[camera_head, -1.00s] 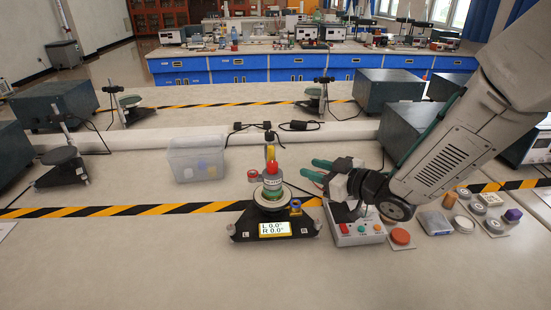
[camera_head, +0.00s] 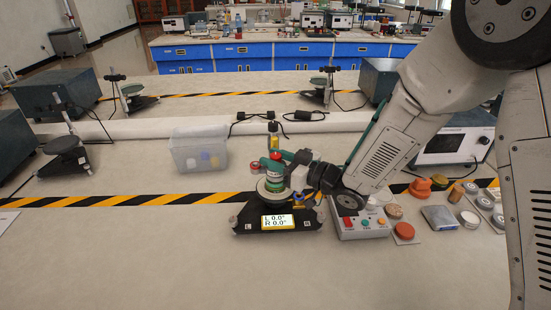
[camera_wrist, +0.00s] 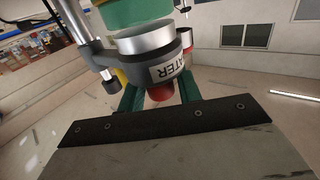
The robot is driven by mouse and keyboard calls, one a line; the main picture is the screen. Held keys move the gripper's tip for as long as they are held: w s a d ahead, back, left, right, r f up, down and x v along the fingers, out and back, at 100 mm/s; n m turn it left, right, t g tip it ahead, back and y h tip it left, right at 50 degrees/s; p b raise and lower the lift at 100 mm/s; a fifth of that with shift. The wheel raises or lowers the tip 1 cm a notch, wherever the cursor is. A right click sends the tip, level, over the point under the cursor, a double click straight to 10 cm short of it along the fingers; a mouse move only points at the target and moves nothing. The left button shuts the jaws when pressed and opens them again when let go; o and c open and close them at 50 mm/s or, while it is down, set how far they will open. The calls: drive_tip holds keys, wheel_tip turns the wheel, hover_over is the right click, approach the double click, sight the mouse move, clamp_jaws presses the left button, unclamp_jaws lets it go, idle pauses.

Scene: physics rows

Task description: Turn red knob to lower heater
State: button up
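The heater stage (camera_head: 274,178) is a small round stack with green and yellow parts on a black base with a lit readout, left of my gripper in the head view. Red parts show near its top. In the wrist view, the green fingers (camera_wrist: 158,88) stand apart on either side of the red knob, with gaps showing. Whether either finger touches it is hard to tell.
A control box (camera_head: 360,226) with coloured buttons stands right of the stage, under my arm. Discs and small blocks lie further right. A clear bin (camera_head: 199,150) stands behind left. The bench front (camera_head: 180,260) is clear.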

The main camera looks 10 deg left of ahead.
drive_tip(key=c, duration=0.7)
drive_tip(key=shift+o, duration=0.2)
drive_tip(key=shift+t, duration=0.3)
drive_tip(key=m+t+h, duration=0.2)
drive_tip(key=t, duration=0.1)
drive_tip(key=shift+s+m, duration=0.1)
drive_tip(key=shift+m, duration=0.3)
drive_tip(key=m+t+h, duration=0.4)
drive_tip(key=t+h, duration=0.1)
drive_tip(key=shift+a+m, duration=0.1)
drive_tip(key=shift+m, duration=0.2)
drive_tip(key=m+t+h, duration=0.1)
drive_tip(key=m+h, duration=0.1)
drive_tip(key=h, duration=0.2)
drive_tip(key=m+t+h, duration=0.2)
drive_tip(key=m+h, duration=0.1)
drive_tip(key=h, duration=0.1)
drive_tip(key=m+h, duration=0.3)
drive_tip(key=h, duration=0.1)
drive_tip(key=m+g+h, duration=0.1)
drive_tip(key=m+h, duration=0.2)
drive_tip(key=h, duration=0.2)
drive_tip(key=shift+g, duration=0.3)
drive_tip(key=shift+r+m+h, duration=0.1)
drive_tip(key=shift+m+h, duration=0.2)
